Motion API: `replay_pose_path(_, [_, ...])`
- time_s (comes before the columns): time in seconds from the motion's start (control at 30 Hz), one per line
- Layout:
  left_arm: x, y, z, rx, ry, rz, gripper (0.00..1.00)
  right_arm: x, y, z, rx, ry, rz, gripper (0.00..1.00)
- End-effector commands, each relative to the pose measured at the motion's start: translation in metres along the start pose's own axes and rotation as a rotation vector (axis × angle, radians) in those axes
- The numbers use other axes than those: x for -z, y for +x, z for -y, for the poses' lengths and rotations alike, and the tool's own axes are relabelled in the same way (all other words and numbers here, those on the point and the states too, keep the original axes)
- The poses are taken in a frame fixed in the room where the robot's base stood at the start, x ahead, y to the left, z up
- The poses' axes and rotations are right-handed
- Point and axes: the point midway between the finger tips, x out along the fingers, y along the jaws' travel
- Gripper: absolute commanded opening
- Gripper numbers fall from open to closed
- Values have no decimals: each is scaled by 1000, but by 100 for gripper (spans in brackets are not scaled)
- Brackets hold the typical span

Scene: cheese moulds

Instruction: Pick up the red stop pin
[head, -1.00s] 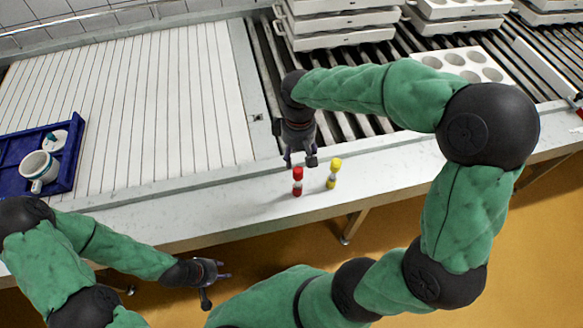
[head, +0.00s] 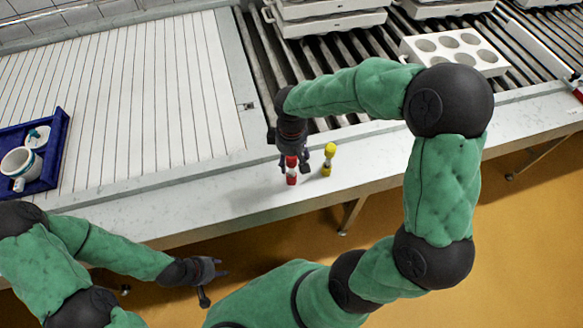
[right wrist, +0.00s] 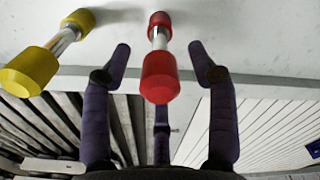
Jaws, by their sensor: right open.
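The red stop pin (head: 291,179) stands upright on the pale ledge in front of the rollers, its top partly hidden by my right gripper in the head view. In the right wrist view the red pin (right wrist: 159,77) shows red ends and a metal middle, between the open fingers. My right gripper (head: 302,167) is open around the pin's upper part; I cannot tell whether any finger touches it. The yellow stop pin (head: 329,160) stands just right of it, outside the fingers in the right wrist view (right wrist: 28,71). My left gripper (head: 218,274) is low at the left, away from the pins, apparently empty.
A blue tray (head: 58,160) with a white mug (head: 20,165) is at the far left. White moulds (head: 330,22) are stacked on the rollers behind, and a mould with several round holes (head: 455,50) lies at the right. The ledge (head: 400,150) right of the pins is clear.

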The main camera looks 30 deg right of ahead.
Motion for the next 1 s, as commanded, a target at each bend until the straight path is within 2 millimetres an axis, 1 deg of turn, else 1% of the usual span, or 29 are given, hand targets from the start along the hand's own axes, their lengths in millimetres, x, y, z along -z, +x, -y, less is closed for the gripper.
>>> replay_pose_path(0.17, [0,-1,0,0,0,0,40,0,0,0,-1,0,-1,59])
replay_pose_path(0.2, [0,-1,0,0,0,0,40,0,-1,0,-1,0,-1,54])
replay_pose_path(0.27, [0,-1,0,0,0,0,40,0,-1,0,-1,0,-1,37])
replay_pose_path(0.3, [0,-1,0,0,0,0,40,0,-1,0,-1,0,-1,25])
replay_pose_path(0.4, [0,-1,0,0,0,0,40,0,-1,0,-1,0,-1,0])
replay_pose_path(0.67, [0,-1,0,0,0,0,40,0,-1,0,-1,0,-1,0])
replay_pose_path(0.77, [0,-3,-1,0,0,0,40,1,-6,0,-2,0,-2,0])
replay_pose_path(0.87, [0,-8,-3,0,0,0,40,1,-19,-1,-3,1,-3,0])
replay_pose_path(1.0, [-1,-19,-7,0,0,0,40,1,-46,-1,-3,-1,-4,0])
